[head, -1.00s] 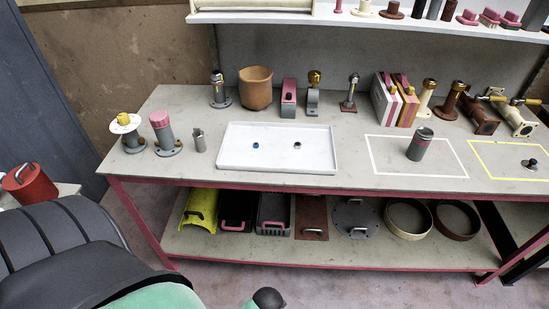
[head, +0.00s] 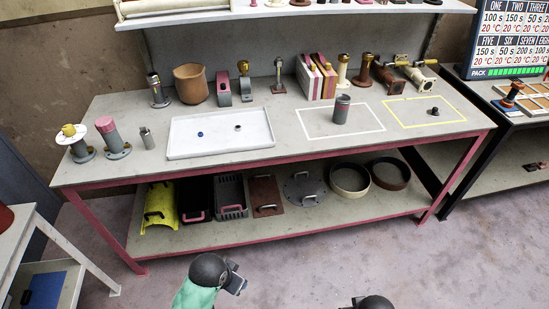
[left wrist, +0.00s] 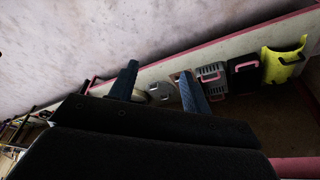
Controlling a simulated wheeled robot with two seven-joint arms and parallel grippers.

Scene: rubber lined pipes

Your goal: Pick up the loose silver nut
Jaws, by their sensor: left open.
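The small silver nut (head: 237,128) lies in the white tray (head: 226,153) on the workbench, right of a small blue nut (head: 200,134). My left gripper (head: 236,278) is low in front of the bench, well away from the tray. In the left wrist view its two dark fingers (left wrist: 160,68) are spread apart with nothing between them. The nuts do not show in that view. Only the top of my right wrist (head: 374,302) shows at the bottom edge; its fingers cannot be made out.
The workbench (head: 285,150) carries flanged pipes, a brown pot (head: 191,84) and a grey cylinder (head: 341,109) in a white outline. The lower shelf holds a yellow cover (head: 159,205), crates and rings. A side table (head: 22,250) stands at left. Floor in front is clear.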

